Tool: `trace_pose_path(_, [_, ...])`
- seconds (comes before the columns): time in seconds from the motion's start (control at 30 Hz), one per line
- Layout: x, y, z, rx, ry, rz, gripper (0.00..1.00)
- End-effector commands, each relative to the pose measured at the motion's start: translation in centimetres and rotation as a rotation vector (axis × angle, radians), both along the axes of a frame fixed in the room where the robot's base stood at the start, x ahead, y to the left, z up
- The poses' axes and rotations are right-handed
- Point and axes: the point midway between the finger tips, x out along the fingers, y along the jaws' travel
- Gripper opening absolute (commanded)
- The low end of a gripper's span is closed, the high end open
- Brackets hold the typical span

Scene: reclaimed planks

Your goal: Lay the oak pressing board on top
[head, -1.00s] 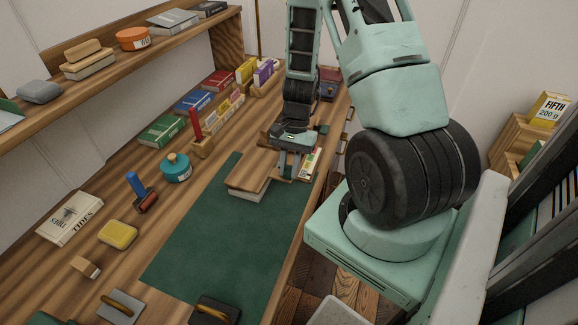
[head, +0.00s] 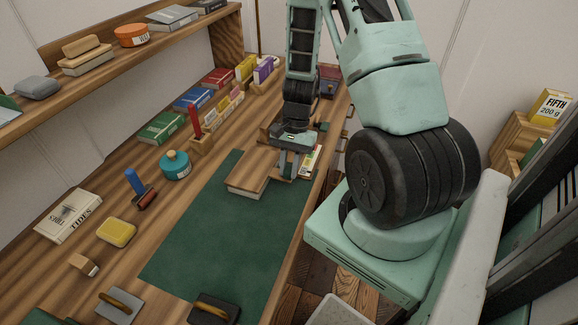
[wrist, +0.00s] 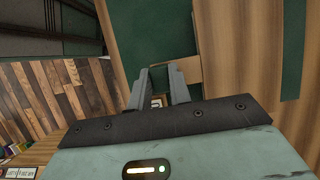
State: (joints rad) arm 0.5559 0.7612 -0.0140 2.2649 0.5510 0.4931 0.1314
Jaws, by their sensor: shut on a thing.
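The oak pressing board (head: 254,168) is a flat brown wooden slab at the far end of the green mat. It lies over a pale block (head: 243,192), whose near edge shows beneath it; whether they touch all along is hard to tell. My gripper (head: 287,166) points down at the board's right side, shut on it, though the grip itself is mostly hidden. In the wrist view the two fingers (wrist: 158,88) stand beside the large board (wrist: 238,60), with a small wooden piece by the right finger.
The green mat (head: 215,235) is clear in front of the board. The bench's right edge is close by my gripper.

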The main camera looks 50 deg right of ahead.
Motion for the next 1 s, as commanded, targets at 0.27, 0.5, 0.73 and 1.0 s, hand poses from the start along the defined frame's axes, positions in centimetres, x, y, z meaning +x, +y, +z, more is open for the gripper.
trace_pose_path(0.27, [0.0, 0.0, 0.0, 0.0, 0.0, 0.0, 0.45])
trace_pose_path(0.5, [0.1, -0.2, 0.5, -0.002, -0.002, 0.0, 0.45])
trace_pose_path(0.73, [0.7, -1.7, 4.1, -0.004, -0.007, 0.001, 0.45])
trace_pose_path(1.0, [1.5, -4.0, 10.0, -0.004, -0.007, 0.001, 0.45])
